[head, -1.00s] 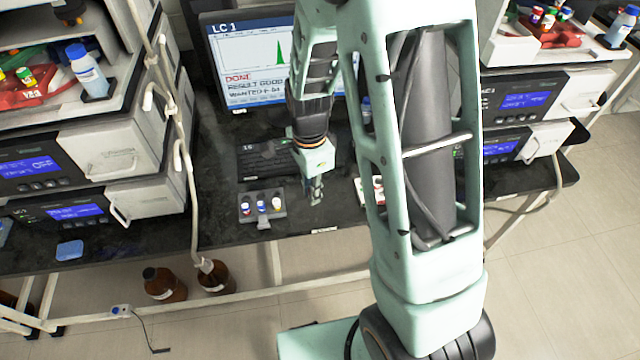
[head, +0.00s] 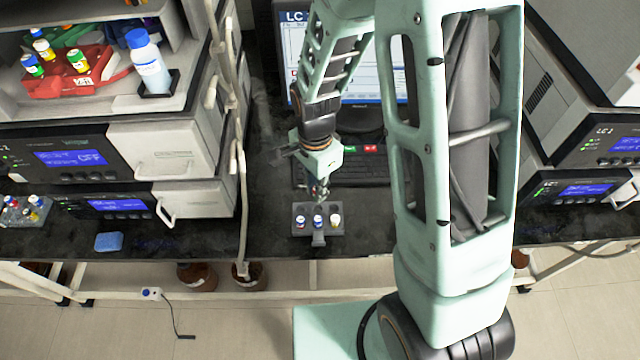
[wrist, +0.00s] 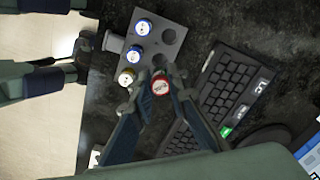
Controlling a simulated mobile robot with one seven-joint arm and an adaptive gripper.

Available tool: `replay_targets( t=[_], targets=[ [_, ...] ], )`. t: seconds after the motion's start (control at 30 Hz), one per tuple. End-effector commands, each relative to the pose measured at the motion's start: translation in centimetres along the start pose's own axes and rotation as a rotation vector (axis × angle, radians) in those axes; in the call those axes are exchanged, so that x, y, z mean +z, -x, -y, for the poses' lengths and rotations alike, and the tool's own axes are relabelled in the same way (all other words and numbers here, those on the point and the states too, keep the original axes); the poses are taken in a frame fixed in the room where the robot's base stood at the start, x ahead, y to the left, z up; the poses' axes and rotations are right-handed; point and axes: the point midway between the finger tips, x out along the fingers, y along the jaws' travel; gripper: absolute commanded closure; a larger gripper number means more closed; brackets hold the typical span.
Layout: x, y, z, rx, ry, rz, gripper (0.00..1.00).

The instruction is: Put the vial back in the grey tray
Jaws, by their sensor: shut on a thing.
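The grey tray (head: 299,228) stands on the dark bench in front of the keyboard. Three capped vials stand in its near row: two blue-capped and one yellow-capped. In the wrist view the grey tray (wrist: 176,30) shows empty holes beside these vials. My gripper (head: 318,192) is just behind and above the tray. In the wrist view my gripper (wrist: 160,88) is shut on a vial with a red and white cap (wrist: 160,86). The held vial is beside the tray's empty row, close to the yellow-capped vial (wrist: 126,77). Its lower part is hidden, so its height cannot be told.
The keyboard (head: 362,172) and a monitor (head: 295,45) are behind the tray. Instrument stacks rise on both sides, with a hanging tube at the left one. Another vial rack (head: 22,212) and a blue sponge (head: 108,242) are at the left. The bench's front edge is close to the tray.

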Motion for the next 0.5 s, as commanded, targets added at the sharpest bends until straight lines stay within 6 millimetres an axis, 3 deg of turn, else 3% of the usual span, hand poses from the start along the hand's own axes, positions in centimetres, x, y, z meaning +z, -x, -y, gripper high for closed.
replay_targets(
  t=[0.5],
  targets=[
    [0.1,-2.6,0.0,0.001,0.001,0.001,1.00]
  ],
)
